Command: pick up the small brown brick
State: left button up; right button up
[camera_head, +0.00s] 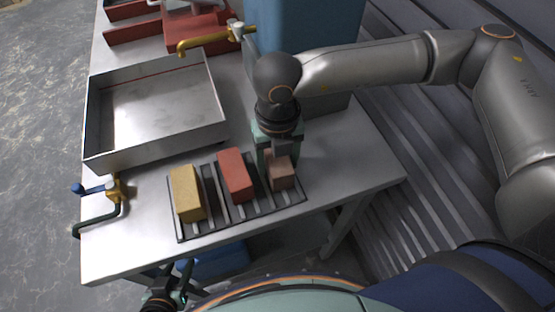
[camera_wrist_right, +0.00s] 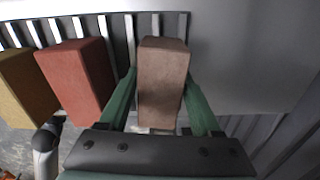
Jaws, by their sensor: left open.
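The small brown brick (camera_head: 281,171) stands at the right end of a slatted dark rack on the table. It also shows in the right wrist view (camera_wrist_right: 162,85), upright between the two green fingers. My right gripper (camera_head: 278,160) reaches down over it from above, one finger on each side. The fingers are very close to the brick's sides; I cannot tell whether they press on it. My left gripper (camera_head: 181,283) is low at the bottom edge, below the table front, open and away from the bricks, and partly cut off.
A red brick (camera_head: 236,175) stands just left of the brown one, with a yellow brick (camera_head: 187,193) further left on the rack (camera_head: 216,213). A metal tub (camera_head: 155,147) lies behind. A brass tap (camera_head: 116,188) sits at left. The table's right end (camera_head: 365,165) is clear.

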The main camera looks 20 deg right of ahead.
grip_shut()
dwell(0.3)
jog(key=shift+r, duration=0.2)
